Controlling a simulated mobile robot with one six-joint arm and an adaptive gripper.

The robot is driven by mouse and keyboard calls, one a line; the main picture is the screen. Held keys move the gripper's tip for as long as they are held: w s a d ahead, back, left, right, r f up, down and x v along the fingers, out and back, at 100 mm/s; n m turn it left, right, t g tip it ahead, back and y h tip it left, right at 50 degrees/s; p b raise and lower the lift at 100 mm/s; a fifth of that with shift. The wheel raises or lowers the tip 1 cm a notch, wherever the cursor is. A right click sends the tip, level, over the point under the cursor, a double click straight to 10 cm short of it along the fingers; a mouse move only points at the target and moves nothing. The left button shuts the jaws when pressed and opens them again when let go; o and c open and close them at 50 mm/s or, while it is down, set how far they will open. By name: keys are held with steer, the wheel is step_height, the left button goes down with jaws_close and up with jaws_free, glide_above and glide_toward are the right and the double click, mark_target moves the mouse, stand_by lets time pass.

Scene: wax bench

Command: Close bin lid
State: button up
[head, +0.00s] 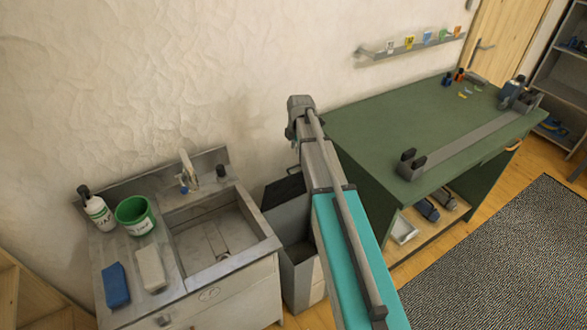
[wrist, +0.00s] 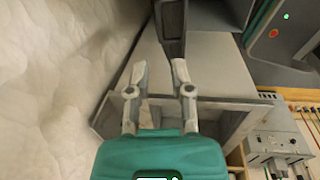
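The grey bin (head: 302,282) stands on the floor between the sink unit and the green workbench in the head view. Its lid appears to be the dark panel (head: 284,189) standing raised at the bin's back, with the bin's top open in front of it. My arm crosses in front of the bin's right side and hides part of it. My gripper (wrist: 160,66) is open and empty in the wrist view, with a gap between its fingertips. Grey panels lie beyond the fingers; I cannot tell which belong to the lid.
The sink unit (head: 232,301) at left carries a green tub (head: 135,217), a bottle (head: 97,212), a blue block (head: 116,286) and a pale block (head: 150,268). The green workbench (head: 370,125) is at right. The wall (wrist: 45,90) is close to the gripper's left.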

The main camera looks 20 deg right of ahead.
mark_target(294, 167)
steer(key=shift+w+a+f+b, duration=0.1)
steer(key=shift+w+f+b, duration=0.15)
steer(key=shift+f+b, duration=1.3)
steer(key=shift+w+f+b, duration=0.2)
steer(key=shift+f+b, duration=1.2)
steer(key=shift+f, duration=0.2)
steer(key=shift+w+a+f+b, duration=0.1)
steer(key=shift+w+f+b, duration=0.15)
steer(key=shift+f+b, duration=1.3)
jaws_close()
